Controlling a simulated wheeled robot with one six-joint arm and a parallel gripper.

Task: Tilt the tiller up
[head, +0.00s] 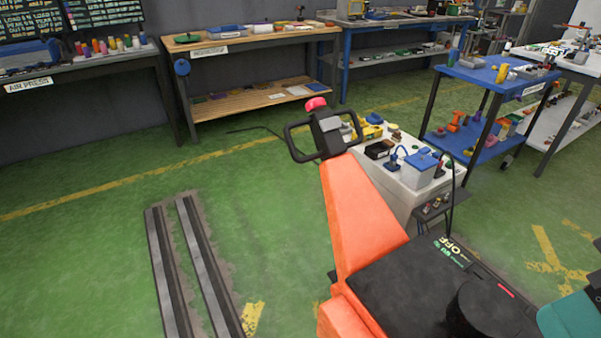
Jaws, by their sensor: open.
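The tiller is in the head view, with a long orange shaft (358,215) rising from the bottom centre. At its far end is a black loop handle (293,140) with a red knob (316,103) on top. The shaft leans away from me; its exact angle is hard to tell. At its lower end is a black housing (400,290) with a lit panel marked OFF. My gripper does not show in this view. A black cylinder and a teal part at the bottom right may be mine; I cannot tell.
A white cart (405,192) with boxes and a cable stands right behind the tiller. A blue cart (487,76) is farther right. Workbenches (265,42) line the back wall. Two rails (205,262) lie in the green floor at left, where there is free room.

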